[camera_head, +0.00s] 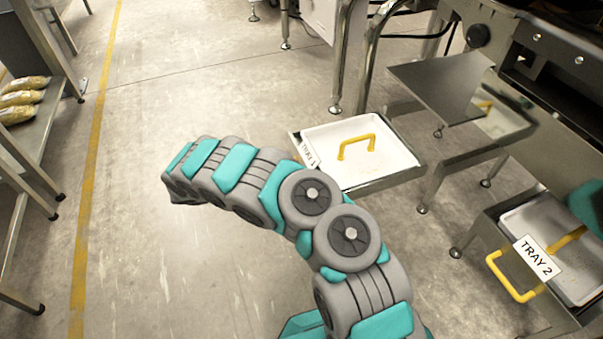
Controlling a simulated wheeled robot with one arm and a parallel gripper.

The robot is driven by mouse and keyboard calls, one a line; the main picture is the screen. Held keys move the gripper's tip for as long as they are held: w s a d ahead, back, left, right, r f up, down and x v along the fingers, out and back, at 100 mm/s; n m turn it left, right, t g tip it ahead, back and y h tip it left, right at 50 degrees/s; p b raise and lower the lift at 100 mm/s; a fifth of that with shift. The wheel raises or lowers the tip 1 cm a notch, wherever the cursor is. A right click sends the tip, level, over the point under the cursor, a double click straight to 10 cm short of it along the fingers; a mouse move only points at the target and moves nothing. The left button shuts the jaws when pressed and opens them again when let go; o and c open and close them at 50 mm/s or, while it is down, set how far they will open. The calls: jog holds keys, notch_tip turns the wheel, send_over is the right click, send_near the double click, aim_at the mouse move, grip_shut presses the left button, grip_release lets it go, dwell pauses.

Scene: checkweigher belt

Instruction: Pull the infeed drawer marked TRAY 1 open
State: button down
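The TRAY 1 drawer (384,183) stands out to the left from the steel machine frame. Its white inner tray (395,158) is exposed and holds a yellow handle (357,146). The TRAY 1 label (309,150) is on its left end. My arm crosses in front of this end and hides its lower part; no front pull shows there. My arm bends away to the left, and its far end, with my gripper (184,196), is over the floor left of the drawer, apart from it. The fingers cannot be made out.
The TRAY 2 drawer (538,257), with a yellow front pull (513,281), is at lower right. A steel plate (440,84) sits above and right of TRAY 1. A shelf (38,120) with several yellow bags stands at left. The floor between is clear, with a yellow line (90,170).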

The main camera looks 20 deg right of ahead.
jog(key=shift+a, duration=0.4)
jog(key=c, duration=0.8)
grip_release()
jog(key=v, duration=0.7)
jog(key=shift+a+p, duration=0.3)
jog(key=shift+a, duration=0.1)
jog(key=shift+s, duration=0.1)
